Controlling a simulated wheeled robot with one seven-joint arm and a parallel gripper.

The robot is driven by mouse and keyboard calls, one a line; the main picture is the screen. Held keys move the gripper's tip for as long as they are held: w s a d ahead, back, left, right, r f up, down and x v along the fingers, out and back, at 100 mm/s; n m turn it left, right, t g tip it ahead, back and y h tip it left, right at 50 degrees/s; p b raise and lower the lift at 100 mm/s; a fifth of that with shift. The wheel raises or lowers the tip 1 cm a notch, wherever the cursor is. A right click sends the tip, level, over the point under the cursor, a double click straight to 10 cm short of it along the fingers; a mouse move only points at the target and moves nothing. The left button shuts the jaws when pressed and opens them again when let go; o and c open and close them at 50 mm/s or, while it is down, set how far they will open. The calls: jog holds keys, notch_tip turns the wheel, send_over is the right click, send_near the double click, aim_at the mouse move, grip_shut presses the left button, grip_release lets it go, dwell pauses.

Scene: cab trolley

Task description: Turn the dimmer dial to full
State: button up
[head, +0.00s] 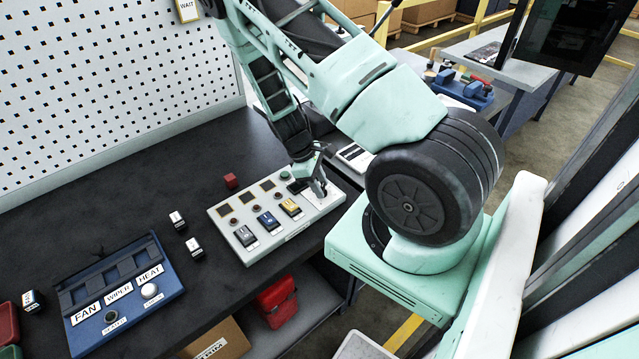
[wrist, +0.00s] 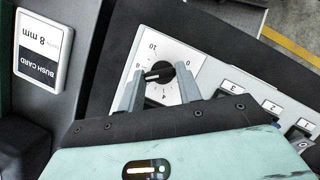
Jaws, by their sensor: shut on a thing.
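The dimmer dial (wrist: 160,73) is a black knob on a white square scale plate (wrist: 172,52) marked up to 10. Its pale pointer mark faces the left of the wrist view, below the 10. My gripper (wrist: 160,76) has one finger on each side of the knob and is shut on it. In the head view my gripper (head: 319,187) is at the right end of the light switch panel (head: 222,212), and the arm comes down from above. The dial is mostly hidden there.
The panel carries several rocker switches and a blue switch (head: 269,222). A blue FAN/WIPER/HEAT tray (head: 158,259) stands at lower left. A BUSH CARD sign (wrist: 43,50) is beside the dial.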

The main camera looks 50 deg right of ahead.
jog(key=shift+m, duration=0.3)
jog(key=m+y+b, duration=0.1)
jog(key=m+b, duration=0.1)
jog(key=shift+d+f+m, duration=0.1)
jog(key=shift+d+m, duration=0.05)
jog(key=shift+m, duration=0.25)
jog(key=m+y+b, duration=0.1)
jog(key=m+y, duration=0.1)
jog(key=m, duration=0.2)
jog(key=shift+d+m+b, duration=0.15)
jog(key=shift+m+b, duration=0.15)
jog(key=shift+b, duration=0.1)
jog(key=m, duration=0.2)
jog(key=m+y+b, duration=0.1)
jog(key=m, duration=0.1)
jog(key=shift+s+d+t+y+b, duration=0.1)
jog(key=shift+s+t+y+b, duration=0.05)
jog(key=shift+t+y+b, duration=0.15)
jog(key=shift+s+m+t+y+b, duration=0.1)
jog(key=shift+m+t+y+b, duration=0.45)
jog(key=shift+m, duration=1.45)
jog(key=o, duration=1)
